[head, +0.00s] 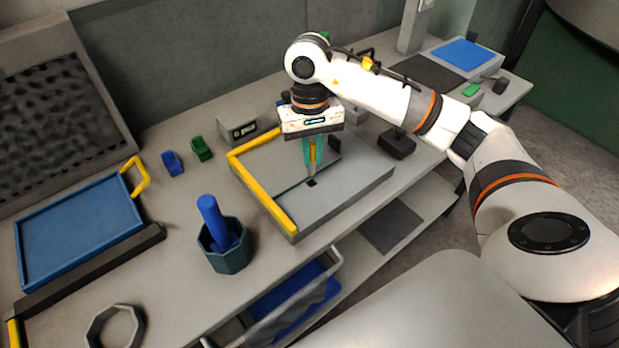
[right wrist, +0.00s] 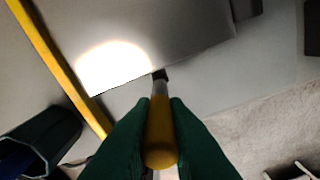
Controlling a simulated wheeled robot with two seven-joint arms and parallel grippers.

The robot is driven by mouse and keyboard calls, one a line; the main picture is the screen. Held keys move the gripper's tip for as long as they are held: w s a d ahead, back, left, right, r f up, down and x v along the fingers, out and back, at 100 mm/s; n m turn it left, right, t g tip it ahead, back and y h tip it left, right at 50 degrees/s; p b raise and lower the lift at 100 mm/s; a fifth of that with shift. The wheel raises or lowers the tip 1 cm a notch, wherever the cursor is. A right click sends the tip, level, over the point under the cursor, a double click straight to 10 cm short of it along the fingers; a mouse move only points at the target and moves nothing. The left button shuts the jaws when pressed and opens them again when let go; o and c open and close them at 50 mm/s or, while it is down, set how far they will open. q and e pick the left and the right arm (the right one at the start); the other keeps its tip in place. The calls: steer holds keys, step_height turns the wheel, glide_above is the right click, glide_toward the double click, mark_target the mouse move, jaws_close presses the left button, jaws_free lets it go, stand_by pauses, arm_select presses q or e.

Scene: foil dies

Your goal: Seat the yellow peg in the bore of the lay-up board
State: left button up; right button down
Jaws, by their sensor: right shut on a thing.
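The lay-up board (head: 345,190) is a grey slab with yellow edging, lying on the bench under my right arm. Its bore (head: 312,183) shows as a small dark square opening; it also shows in the right wrist view (right wrist: 160,75). My right gripper (head: 313,150) points down with its green fingers shut on the yellow peg (right wrist: 160,135). The peg's grey lower end points at the bore and lies right by it in both views. I cannot tell whether the tip touches the board or is just above it. My left gripper is not in view.
A dark hexagonal cup (head: 225,255) with blue rods stands left of the board. A blue tray (head: 80,230) with a yellow handle lies further left. Blue and green clips (head: 201,149) and a grey display box (head: 243,131) stand behind. A black block (head: 397,143) sits right.

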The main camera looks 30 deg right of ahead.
mark_target(313, 175)
step_height(313, 175, down, 2)
steer(key=shift+d, duration=0.15)
steer(key=shift+f+p, duration=0.45)
steer(key=shift+f, duration=1.5)
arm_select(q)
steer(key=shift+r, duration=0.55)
arm_select(e)
steer(key=shift+f, duration=0.15)
steer(key=c, duration=1.7)
jaws_free()
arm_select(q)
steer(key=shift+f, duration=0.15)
